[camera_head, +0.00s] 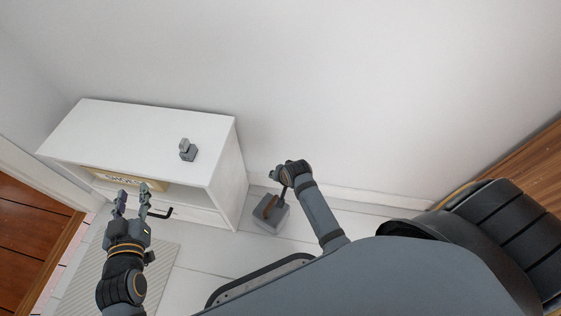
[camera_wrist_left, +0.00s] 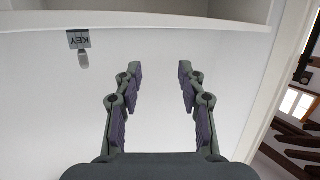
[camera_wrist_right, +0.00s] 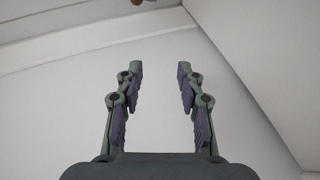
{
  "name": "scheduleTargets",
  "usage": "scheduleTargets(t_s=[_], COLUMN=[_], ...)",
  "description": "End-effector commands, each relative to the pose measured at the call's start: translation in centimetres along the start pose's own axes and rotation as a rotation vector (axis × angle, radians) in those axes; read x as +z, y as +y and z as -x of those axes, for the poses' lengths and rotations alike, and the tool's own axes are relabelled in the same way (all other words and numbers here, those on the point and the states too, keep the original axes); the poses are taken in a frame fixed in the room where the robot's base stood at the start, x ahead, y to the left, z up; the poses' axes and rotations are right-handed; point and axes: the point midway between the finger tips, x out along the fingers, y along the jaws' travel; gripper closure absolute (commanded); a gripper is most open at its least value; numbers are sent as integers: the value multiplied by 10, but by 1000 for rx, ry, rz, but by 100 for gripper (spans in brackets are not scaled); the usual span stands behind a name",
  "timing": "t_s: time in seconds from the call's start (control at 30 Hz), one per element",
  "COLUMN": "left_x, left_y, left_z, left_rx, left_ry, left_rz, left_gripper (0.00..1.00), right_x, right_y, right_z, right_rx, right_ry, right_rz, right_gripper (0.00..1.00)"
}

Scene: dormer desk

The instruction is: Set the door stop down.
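A grey block with a brown strap (camera_head: 264,219), which looks like the door stop, rests on the pale floor right of the white cabinet. My right gripper (camera_head: 277,177) is beside and just above it in the head view; the arm hides part of that area. In the right wrist view my right gripper (camera_wrist_right: 160,68) is open, with nothing between its fingers. My left gripper (camera_head: 132,192) is open in front of the cabinet. The left wrist view also shows it open and empty (camera_wrist_left: 158,70).
The white cabinet (camera_head: 110,130) carries a small grey object (camera_head: 187,150) on top. A signed wooden item (camera_head: 125,179) sits in its open shelf. A dark bent handle (camera_head: 160,213) is near my left gripper. A striped mat (camera_head: 150,270) lies below.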

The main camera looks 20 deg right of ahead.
Motion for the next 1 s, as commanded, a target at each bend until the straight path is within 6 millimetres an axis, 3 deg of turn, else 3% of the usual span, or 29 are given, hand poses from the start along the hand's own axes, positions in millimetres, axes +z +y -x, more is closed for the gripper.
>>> scheduleTargets(t_s=[0.1,0.2,0.33,0.47,0.9,1.0], left_x=[0,0,0,0,-1,9], left_y=[0,0,0,0,0,-4], left_z=[0,0,0,0,0,-3], left_rx=[0,0,0,0,-1,-10], left_ry=[1,1,1,2,-8,-77], left_rz=[0,0,0,0,-1,-3], left_gripper=[60,60,60,60,60,60], right_x=[-46,-68,-79,-82,-82,-81], right_y=[-5,-23,-38,-41,-40,-35], right_z=[76,147,200,212,210,201], right_rx=[-193,-287,-332,-339,-333,-300], right_ry=[341,592,766,806,793,731], right_rz=[318,527,650,675,673,679], right_gripper=[62,62,62,62,62,62])
